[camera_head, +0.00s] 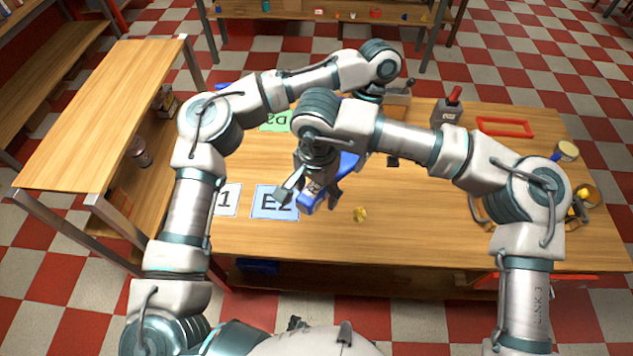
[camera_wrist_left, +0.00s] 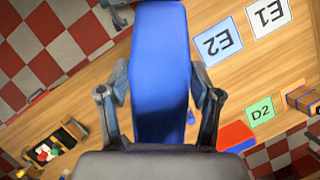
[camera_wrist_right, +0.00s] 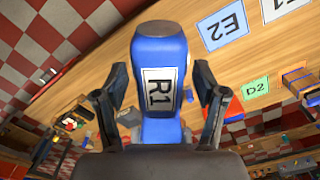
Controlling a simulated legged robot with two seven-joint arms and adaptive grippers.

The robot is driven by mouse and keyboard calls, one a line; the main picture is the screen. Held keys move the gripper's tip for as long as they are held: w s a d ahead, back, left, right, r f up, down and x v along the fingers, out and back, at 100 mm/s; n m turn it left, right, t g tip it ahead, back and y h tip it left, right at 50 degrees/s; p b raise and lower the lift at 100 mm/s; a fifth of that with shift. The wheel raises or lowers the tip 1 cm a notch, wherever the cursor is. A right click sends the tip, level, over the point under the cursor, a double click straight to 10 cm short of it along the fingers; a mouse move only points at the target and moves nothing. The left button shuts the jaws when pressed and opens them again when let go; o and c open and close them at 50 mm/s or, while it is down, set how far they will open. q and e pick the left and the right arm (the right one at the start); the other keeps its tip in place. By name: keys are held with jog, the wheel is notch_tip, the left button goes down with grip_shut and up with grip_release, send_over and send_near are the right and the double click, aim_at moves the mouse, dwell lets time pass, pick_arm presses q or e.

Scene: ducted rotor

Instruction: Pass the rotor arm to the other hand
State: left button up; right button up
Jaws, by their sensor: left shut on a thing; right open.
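The rotor arm (camera_head: 348,165) is a long blue bar with a white R1 label, held above the table and partly hidden by my right arm in the head view. My left gripper (camera_wrist_left: 160,102) is shut on the rotor arm, which shows between its fingers in the left wrist view (camera_wrist_left: 160,55). My right gripper (camera_head: 309,192) is open at the near-left end of the rotor arm. In the right wrist view its fingers (camera_wrist_right: 162,98) stand either side of the labelled blue end (camera_wrist_right: 158,60), with gaps visible; contact is not evident.
Mats E2 (camera_head: 275,202) and D2 (camera_head: 276,122) lie on the wooden table (camera_head: 420,230). A red frame (camera_head: 504,126) and a grey box with a red top (camera_head: 447,112) are at back right. A shelf (camera_head: 100,110) stands left.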

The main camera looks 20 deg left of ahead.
pick_arm(q)
jog(key=shift+d, duration=0.15)
pick_arm(e)
jog(key=shift+d, duration=0.1)
pick_arm(q)
jog(key=shift+d+r, duration=0.1)
pick_arm(e)
jog(key=shift+d, duration=0.15)
jog(key=shift+c, duration=1.2)
pick_arm(q)
jog(key=shift+d, duration=0.25)
pick_arm(e)
jog(key=shift+d, duration=0.2)
grip_shut()
pick_arm(q)
jog(key=o, duration=1.3)
jog(key=shift+o, duration=0.9)
jog(key=shift+a, duration=0.1)
pick_arm(e)
jog(key=shift+a, duration=0.1)
pick_arm(q)
jog(key=shift+a, duration=0.2)
pick_arm(e)
jog(key=shift+a, duration=0.2)
pick_arm(q)
jog(key=shift+a, duration=0.1)
pick_arm(e)
jog(key=shift+a, duration=0.1)
